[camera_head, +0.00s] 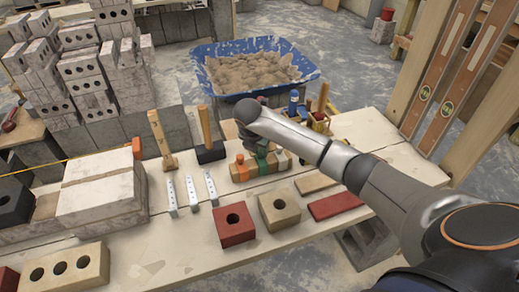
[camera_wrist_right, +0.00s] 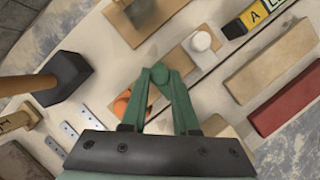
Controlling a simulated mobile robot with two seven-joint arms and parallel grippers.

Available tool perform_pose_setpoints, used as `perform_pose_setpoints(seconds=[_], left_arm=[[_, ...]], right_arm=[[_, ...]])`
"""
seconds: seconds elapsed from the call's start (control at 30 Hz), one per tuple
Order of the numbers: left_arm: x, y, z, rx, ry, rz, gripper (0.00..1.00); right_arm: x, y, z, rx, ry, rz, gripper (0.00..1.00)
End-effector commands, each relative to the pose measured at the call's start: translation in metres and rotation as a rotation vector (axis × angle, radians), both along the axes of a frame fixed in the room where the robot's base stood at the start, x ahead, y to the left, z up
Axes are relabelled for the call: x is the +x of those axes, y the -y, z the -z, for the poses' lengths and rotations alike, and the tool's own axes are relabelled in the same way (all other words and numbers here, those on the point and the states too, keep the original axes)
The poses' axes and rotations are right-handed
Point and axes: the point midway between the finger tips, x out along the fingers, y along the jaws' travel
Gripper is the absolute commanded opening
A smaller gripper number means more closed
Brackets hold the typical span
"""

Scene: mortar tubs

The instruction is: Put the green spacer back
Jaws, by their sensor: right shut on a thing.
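The green spacer (camera_wrist_right: 159,75) shows its rounded top between the fingertips of my right gripper (camera_wrist_right: 160,80) in the wrist view. The gripper is shut on it. The wooden holder block (camera_head: 246,173) lies under the gripper on the bench. An orange spacer (camera_head: 240,160) stands at its left end, and a white spacer (camera_wrist_right: 201,41) stands on the other side of the green one. In the head view, green (camera_head: 262,152) shows beside my right wrist. Whether the spacer's lower end is in the holder or above it is hidden. My left gripper is not in view.
A black-headed mallet (camera_head: 210,153) stands left of the holder, and a caddy of tools (camera_head: 318,122) stands behind right. Metal strips (camera_head: 191,191), a red holed brick (camera_head: 234,226), a tan holed brick (camera_head: 279,210) and a red slab (camera_head: 335,205) lie in front. A blue mortar tub (camera_head: 225,90) is behind.

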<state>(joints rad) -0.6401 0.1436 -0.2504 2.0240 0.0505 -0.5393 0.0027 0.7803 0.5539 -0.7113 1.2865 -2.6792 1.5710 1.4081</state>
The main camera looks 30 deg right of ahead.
Motion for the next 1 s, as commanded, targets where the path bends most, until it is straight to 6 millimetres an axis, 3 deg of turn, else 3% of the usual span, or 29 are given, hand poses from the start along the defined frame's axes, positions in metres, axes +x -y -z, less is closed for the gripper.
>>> perform_pose_setpoints(seconds=[0.97, 1.0], left_arm=[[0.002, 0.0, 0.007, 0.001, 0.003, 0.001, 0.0], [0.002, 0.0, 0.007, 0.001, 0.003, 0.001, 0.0]], right_arm=[[-0.002, 0.0, 0.012, 0.001, -0.006, 0.001, 0.0], [-0.002, 0.0, 0.013, 0.001, -0.006, 0.001, 0.29]])
